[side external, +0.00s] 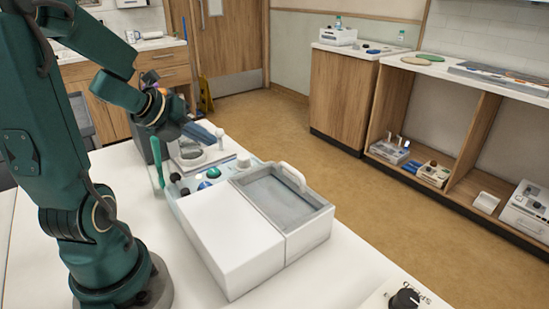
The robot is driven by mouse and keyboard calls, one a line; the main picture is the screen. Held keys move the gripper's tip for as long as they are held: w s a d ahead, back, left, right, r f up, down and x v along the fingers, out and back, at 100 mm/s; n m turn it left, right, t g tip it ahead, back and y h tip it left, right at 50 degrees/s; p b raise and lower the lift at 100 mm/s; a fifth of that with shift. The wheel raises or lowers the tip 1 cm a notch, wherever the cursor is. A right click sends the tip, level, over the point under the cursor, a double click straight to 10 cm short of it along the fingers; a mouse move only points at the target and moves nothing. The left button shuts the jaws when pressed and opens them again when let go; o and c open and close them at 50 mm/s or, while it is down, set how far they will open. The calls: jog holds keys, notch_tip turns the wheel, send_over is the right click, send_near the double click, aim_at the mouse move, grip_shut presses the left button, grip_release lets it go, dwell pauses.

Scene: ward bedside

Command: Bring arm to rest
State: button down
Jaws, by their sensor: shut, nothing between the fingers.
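My gripper (203,134) is at the end of my dark green arm, in the upper left of the side view. It is shut and holds nothing. It is above the far end of the white table (310,277), near a small round dish (190,154) and a small white upright piece (220,137). The fingers are small and dark here, and I cannot tell their exact height above the table.
A white unit (235,240) with a grey-lined tray (290,200) fills the table's middle. Behind it are a panel with dark knobs and a green knob (214,172). A green stick (157,162) stands left of the dish. A black dial (404,299) is at front right.

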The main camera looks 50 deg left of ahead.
jog(key=shift+w+d+r, duration=0.1)
jog(key=shift+w+d, duration=0.1)
jog(key=shift+d, duration=0.1)
jog(key=w+d+r+n+t+y, duration=0.1)
jog(key=w+d+r+n+t, duration=0.5)
jog(key=d+r, duration=0.4)
jog(key=s+d+f+n+g+h, duration=0.1)
jog(key=s+d+f+n+g, duration=0.3)
jog(key=s+n, duration=0.3)
jog(key=s+d+f+n+g+h, duration=0.1)
jog(key=s+d+f+n+g, duration=0.3)
jog(key=s+n, duration=0.3)
jog(key=d+n+g, duration=0.1)
jog(key=n, duration=0.3)
jog(key=shift+s+n+h, duration=0.2)
jog(key=shift+n+h, duration=0.2)
dwell(3.7)
